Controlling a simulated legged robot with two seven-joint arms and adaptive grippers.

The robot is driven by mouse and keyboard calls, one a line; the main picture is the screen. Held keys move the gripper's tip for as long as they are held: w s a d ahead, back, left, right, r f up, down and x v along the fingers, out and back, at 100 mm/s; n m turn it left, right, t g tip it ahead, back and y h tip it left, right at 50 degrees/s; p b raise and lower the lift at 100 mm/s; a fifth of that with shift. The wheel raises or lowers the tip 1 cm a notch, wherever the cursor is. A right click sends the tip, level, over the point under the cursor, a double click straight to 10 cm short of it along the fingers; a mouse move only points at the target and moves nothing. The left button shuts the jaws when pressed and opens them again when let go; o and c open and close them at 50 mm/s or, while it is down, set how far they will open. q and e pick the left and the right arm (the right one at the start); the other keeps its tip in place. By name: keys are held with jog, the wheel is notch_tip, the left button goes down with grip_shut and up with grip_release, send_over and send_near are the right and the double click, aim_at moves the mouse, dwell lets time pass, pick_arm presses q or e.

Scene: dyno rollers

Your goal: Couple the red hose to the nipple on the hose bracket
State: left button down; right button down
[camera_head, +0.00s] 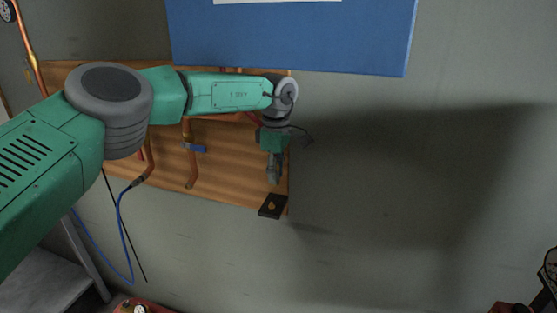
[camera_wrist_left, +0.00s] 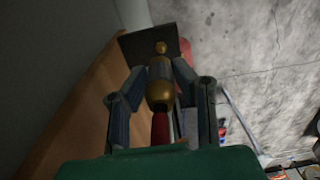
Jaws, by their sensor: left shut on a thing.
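My left gripper (camera_head: 273,172) hangs in front of the right end of the wooden board, pointing down. In the left wrist view the left gripper (camera_wrist_left: 158,84) is shut on the brass coupling (camera_wrist_left: 160,92) of the red hose (camera_wrist_left: 160,128). The black hose bracket (camera_head: 265,212) sits at the board's lower right corner, below the fingertips. Its small brass nipple (camera_head: 271,206) shows on top. In the wrist view the nipple (camera_wrist_left: 161,47) lines up just beyond the coupling's tip. In the head view the fingertips are above the nipple with a gap. My right gripper is not in view.
The wooden board (camera_head: 225,185) carries copper pipes and a blue-handled valve (camera_head: 195,148). A blue hose (camera_head: 123,225) hangs at left. A blue panel (camera_head: 290,38) is above. The wall to the right is bare. Red equipment (camera_head: 140,307) stands low at the bottom edge.

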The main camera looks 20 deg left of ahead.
pick_arm(q)
jog(key=shift+w+a+r, duration=0.15)
jog(key=shift+w+r, duration=0.05)
jog(key=shift+r, duration=0.05)
send_over(272, 203)
jog(key=f, duration=0.4)
jog(key=shift+w+a+f, duration=0.15)
jog(key=shift+a+f, duration=0.05)
jog(key=shift+a, duration=0.15)
jog(key=shift+w+d+f, duration=0.1)
jog(key=shift+d+f, duration=0.1)
jog(key=shift+f, duration=0.4)
jog(key=shift+d+f, duration=0.15)
jog(key=shift+d, duration=0.15)
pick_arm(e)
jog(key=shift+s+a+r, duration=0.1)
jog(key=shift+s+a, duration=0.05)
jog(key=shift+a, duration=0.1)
pick_arm(q)
jog(key=shift+a, duration=0.3)
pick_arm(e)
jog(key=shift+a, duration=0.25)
pick_arm(q)
jog(key=shift+s+d, duration=0.2)
jog(key=shift+d, duration=0.1)
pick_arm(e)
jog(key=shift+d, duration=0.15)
pick_arm(q)
jog(key=shift+a+f, duration=0.15)
jog(key=shift+a, duration=0.1)
